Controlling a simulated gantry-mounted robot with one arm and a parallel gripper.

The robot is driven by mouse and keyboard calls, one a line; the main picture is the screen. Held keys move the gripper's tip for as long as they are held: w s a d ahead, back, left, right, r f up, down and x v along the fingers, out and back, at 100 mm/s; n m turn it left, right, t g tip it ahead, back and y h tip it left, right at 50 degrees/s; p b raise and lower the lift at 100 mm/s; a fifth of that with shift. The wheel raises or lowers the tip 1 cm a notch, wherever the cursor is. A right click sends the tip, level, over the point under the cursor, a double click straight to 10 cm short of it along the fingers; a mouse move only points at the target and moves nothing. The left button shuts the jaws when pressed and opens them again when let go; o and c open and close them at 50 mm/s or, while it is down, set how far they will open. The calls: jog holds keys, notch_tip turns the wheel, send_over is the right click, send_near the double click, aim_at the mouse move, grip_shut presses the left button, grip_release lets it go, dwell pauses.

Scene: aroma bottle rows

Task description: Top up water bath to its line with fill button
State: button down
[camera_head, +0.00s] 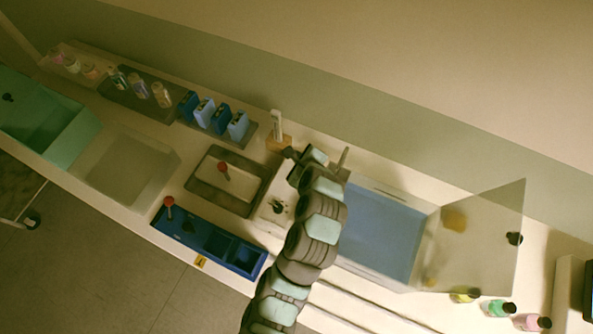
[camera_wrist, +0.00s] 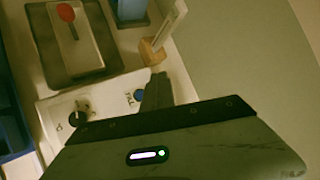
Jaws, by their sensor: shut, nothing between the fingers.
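The water bath (camera_head: 375,238) holds blue water in the head view, with its clear lid (camera_head: 480,240) raised on the right. No fill line can be made out. Its pale control panel (camera_wrist: 62,110) has a black knob (camera_wrist: 79,117) and a blue button (camera_wrist: 139,95) with a small label beside it. My gripper (camera_head: 290,153) is shut and empty, over the back of the panel area. In the wrist view my gripper (camera_wrist: 158,80) appears just right of the blue button; whether it touches it cannot be told.
A wooden block (camera_head: 279,144) with an upright white device stands behind the panel. A grey tray (camera_head: 200,203) with a red-topped item lies to the left, with a blue tray (camera_head: 175,243) in front. Several blue boxes (camera_head: 220,118) stand behind.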

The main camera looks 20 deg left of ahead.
notch_tip(320, 180, down, 7)
jog(key=b, duration=0.6)
jog(key=shift+f, duration=0.9)
dwell(1.1)
jog(key=shift+a+f+p, duration=0.1)
jog(key=shift+f+p, duration=0.3)
jog(key=shift+f, duration=0.4)
dwell(2.6)
dwell(0.6)
jog(key=shift+r+p, duration=0.85)
jog(key=shift+r, duration=0.1)
